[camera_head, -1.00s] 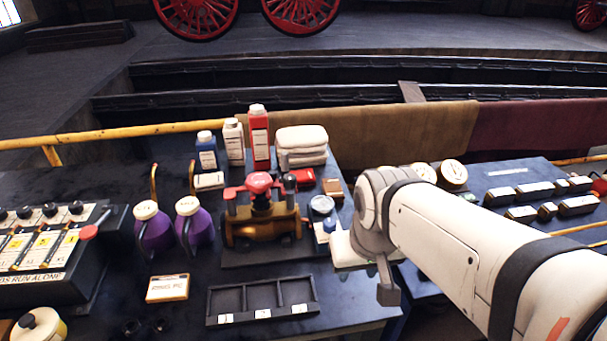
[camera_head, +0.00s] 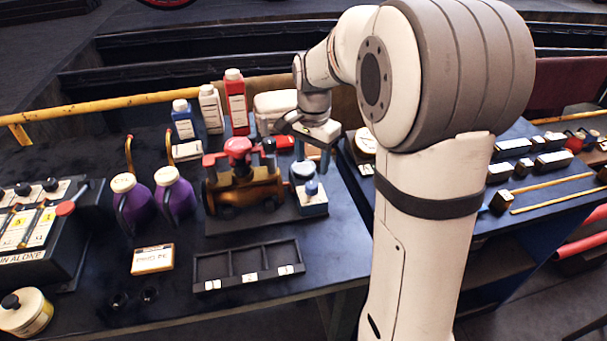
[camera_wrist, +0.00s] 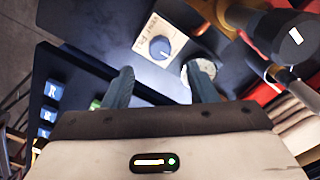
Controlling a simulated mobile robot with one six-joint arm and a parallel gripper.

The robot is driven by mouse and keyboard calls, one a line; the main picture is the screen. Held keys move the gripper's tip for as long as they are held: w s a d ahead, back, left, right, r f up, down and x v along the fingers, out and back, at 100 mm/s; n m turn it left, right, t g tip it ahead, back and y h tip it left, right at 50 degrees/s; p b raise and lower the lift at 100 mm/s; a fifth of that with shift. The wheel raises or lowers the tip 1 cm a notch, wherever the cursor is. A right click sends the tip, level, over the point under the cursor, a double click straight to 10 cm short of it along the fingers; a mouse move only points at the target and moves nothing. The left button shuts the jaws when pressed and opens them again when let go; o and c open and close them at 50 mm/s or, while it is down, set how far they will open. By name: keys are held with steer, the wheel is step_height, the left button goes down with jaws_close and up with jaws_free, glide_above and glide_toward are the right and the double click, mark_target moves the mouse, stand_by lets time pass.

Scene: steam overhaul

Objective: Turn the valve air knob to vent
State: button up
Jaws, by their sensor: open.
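The valve air knob (camera_head: 311,188) is a small blue knob on a light plate at the right end of the brass valve stand (camera_head: 262,192). In the wrist view the blue knob (camera_wrist: 160,47) sits on a cream plate lettered with "VENT" and a partly readable second word. Its exact pointing direction is unclear. My gripper (camera_head: 312,160) hangs fingers down just behind and above the knob. In the wrist view my gripper (camera_wrist: 163,85) is open and empty, its fingers apart, with the knob beyond the gap and not touched. A round gauge (camera_wrist: 203,69) lies near the right finger.
Red handles (camera_head: 237,147) top the valve. Purple oil cans (camera_head: 175,195) stand at left and bottles (camera_head: 236,100) behind. An empty three-part tray (camera_head: 248,263) lies in front. A second bench (camera_head: 540,205) with parts is at right.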

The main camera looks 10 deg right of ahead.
mark_target(312, 185)
step_height(312, 185, down, 8)
steer(key=shift+r, duration=0.25)
steer(key=shift+c, duration=0.5)
